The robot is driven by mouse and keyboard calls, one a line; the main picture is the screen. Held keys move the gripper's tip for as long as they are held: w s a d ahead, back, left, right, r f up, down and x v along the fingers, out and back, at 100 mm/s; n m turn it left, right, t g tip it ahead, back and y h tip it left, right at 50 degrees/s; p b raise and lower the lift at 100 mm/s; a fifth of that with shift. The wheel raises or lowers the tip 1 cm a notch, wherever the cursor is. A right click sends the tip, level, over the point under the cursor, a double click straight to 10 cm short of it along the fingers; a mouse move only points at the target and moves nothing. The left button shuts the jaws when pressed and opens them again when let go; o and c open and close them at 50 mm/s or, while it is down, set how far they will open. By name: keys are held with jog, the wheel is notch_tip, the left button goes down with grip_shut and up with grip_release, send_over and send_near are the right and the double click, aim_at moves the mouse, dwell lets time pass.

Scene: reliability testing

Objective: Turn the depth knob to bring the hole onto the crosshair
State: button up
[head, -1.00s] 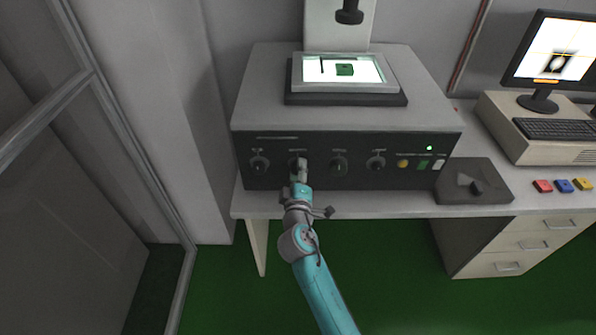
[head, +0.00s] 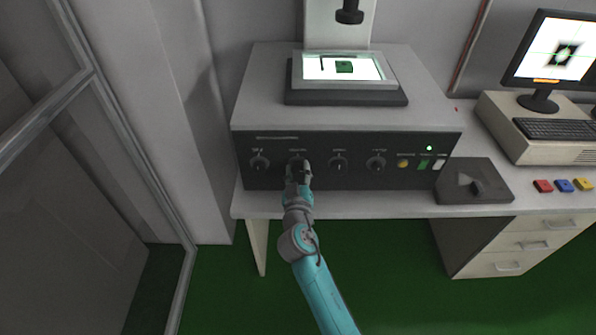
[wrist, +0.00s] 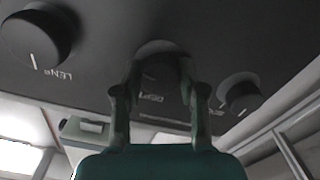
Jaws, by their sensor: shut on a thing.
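The depth knob (wrist: 163,50) is a dark round knob on the black front panel, with an upside-down label below it in the wrist view. My gripper (wrist: 160,75) has one finger on each side of this knob and is shut on it. In the head view my gripper (head: 298,168) covers most of the second knob from the left. The monitor (head: 562,55) shows a tilted black shape with a light hole. Green crosshair lines cross at about the hole; the exact offset is too small to tell.
Other knobs sit close by: one left (head: 259,163) and two right (head: 338,164) (head: 376,163). A yellow button (head: 403,164) is further right. A lit stage (head: 322,69) holds a green piece on top of the machine. A dark control box (head: 473,182) stands right.

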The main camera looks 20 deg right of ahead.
jog(key=shift+f+m, duration=0.1)
jog(key=shift+m, duration=0.2)
jog(key=o, duration=1.1)
jog(key=shift+o, duration=0.2)
jog(key=shift+s, duration=0.1)
jog(key=v, duration=1.2)
